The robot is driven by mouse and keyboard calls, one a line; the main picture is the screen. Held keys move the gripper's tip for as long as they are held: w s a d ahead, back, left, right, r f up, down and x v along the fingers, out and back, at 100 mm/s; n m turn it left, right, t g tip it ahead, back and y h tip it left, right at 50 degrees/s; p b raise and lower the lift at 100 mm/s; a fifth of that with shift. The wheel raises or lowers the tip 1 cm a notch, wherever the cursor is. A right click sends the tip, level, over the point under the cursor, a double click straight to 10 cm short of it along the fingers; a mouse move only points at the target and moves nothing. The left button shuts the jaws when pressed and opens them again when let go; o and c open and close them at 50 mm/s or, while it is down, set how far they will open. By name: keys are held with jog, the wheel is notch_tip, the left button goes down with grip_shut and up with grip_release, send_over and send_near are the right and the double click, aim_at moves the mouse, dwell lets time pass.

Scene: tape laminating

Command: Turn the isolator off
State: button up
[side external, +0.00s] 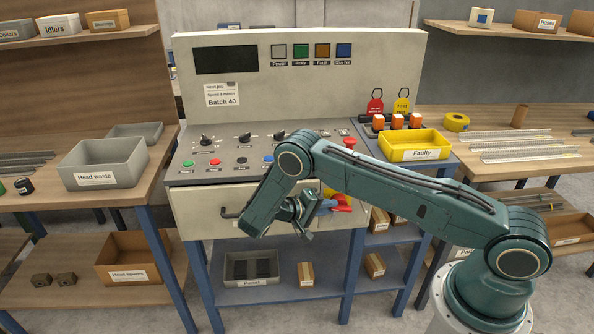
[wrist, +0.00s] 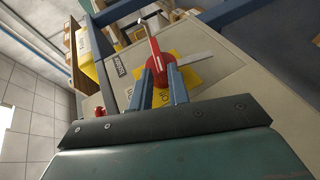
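The red isolator handle (wrist: 155,47) with its round red hub (wrist: 161,74) sits on a yellow plate (wrist: 186,75) on the console's front panel. The plate carries partly hidden lettering. In the side external view, the isolator's red part (side external: 343,198) shows beside my gripper, at the right of the front panel, partly covered. My gripper (wrist: 162,76) has its two blue-grey fingers apart, one on each side of the red hub. Whether either finger touches it I cannot tell. In the side external view, my gripper (side external: 326,207) reaches toward the panel from the front.
A red button (side external: 350,142) and a yellow "Faulty" tray (side external: 412,146) are close to my arm. A drawer handle (side external: 230,213) sticks out at the left of the panel. Blue table legs (side external: 357,262) and a lower shelf (side external: 290,288) lie below.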

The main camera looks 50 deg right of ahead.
aim_at(341, 205)
jog(key=shift+o, duration=1.1)
jog(key=shift+r+t+y, duration=0.3)
jog(key=shift+y, duration=0.1)
jog(key=shift+s+d+r+m+t+y, duration=0.25)
jog(key=shift+r+m+t+y, duration=0.15)
jog(key=shift+t+y, duration=0.35)
jog(key=shift+s+d+r+m+t+y, duration=0.25)
jog(key=shift+r+m+t+y, duration=0.2)
jog(key=shift+y, duration=0.5)
jog(key=shift+s+d+r+m+t+y, duration=0.15)
jog(key=shift+s+d+m+t+y, duration=0.1)
jog(key=shift+t+y, duration=0.35)
jog(key=shift+s+d+r+m+t+y, duration=0.15)
jog(key=shift+s+d+t+y, duration=0.1)
jog(key=shift+t+y, duration=0.3)
jog(key=shift+s+d+r+m+t+y, duration=0.1)
jog(key=shift+s+d+m+t+y, duration=0.15)
jog(key=shift+t+y, duration=0.55)
jog(key=shift+s+d+r+m+t+y, duration=0.1)
jog(key=shift+s+d+t+y, duration=0.25)
jog(key=shift+t+y, duration=0.35)
jog(key=shift+a+r, duration=0.1)
jog(key=shift+r, duration=0.1)
jog(key=v, duration=1.3)
jog(key=shift+r, duration=0.15)
